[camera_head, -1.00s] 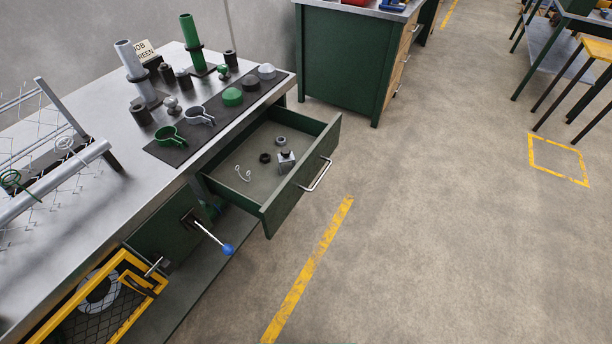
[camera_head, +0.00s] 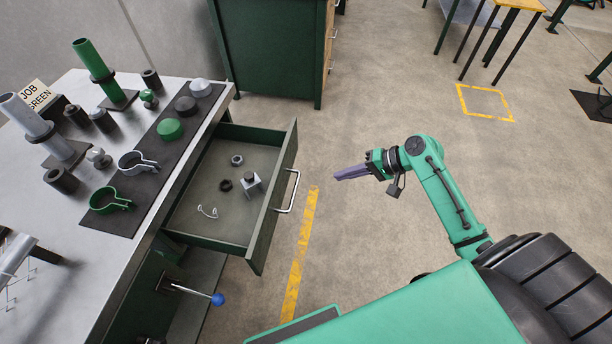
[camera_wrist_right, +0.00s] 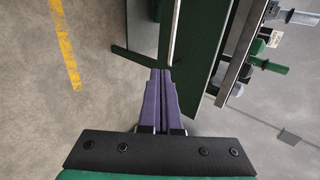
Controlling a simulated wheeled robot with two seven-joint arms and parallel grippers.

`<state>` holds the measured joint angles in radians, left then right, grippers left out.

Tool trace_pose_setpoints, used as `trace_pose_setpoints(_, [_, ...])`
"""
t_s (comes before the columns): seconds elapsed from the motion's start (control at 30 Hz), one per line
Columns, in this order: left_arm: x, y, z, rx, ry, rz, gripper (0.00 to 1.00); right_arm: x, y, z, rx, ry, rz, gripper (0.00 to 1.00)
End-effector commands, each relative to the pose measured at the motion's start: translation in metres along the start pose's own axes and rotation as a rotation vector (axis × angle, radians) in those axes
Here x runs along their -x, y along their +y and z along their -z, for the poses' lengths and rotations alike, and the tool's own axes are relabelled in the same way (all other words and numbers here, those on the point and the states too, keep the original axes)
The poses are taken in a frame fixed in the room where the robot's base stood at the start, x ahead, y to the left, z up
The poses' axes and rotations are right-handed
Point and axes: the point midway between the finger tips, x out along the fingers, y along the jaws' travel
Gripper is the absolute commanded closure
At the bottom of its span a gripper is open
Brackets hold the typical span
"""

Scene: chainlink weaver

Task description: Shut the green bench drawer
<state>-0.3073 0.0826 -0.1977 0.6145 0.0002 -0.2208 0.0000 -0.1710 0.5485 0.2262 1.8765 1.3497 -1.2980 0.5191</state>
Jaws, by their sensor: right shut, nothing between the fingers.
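The green bench drawer (camera_head: 262,228) stands pulled out of the workbench in the head view, with a silver bar handle (camera_head: 289,191) on its front. Inside it lie a dark ring, a grey nut, a small metal block and a pale curved clip. My right gripper (camera_head: 337,176) is shut and empty, in the open space to the right of the handle and apart from it. In the right wrist view its purple fingers (camera_wrist_right: 160,75) lie together, with the green drawer front (camera_wrist_right: 205,45) beyond them. My left gripper is not in view.
The metal bench top (camera_head: 62,215) holds green and grey tubes, clamps and caps on a dark mat (camera_head: 150,190). A lever with a blue knob (camera_head: 218,299) sticks out below the drawer. A second green cabinet (camera_head: 268,60) stands behind.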

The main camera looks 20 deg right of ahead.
Motion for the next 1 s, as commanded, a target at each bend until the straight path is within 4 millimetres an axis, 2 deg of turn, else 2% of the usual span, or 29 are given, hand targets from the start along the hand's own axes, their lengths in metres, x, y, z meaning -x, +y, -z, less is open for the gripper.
trace_pose_setpoints(0.3, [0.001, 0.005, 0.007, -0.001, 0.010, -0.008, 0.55, -0.072, 0.000, 0.000, -0.001, -0.001, 0.002, 1.00])
trace_pose_setpoints(0.5, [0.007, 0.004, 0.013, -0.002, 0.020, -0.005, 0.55, -0.101, -0.015, 0.001, -0.001, 0.002, 0.001, 1.00])
trace_pose_setpoints(0.67, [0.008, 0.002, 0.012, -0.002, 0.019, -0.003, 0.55, -0.109, -0.017, 0.000, 0.000, 0.002, -0.002, 1.00])
trace_pose_setpoints(1.0, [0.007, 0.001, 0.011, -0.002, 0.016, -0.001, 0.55, -0.110, -0.018, 0.000, 0.000, 0.002, -0.001, 1.00])
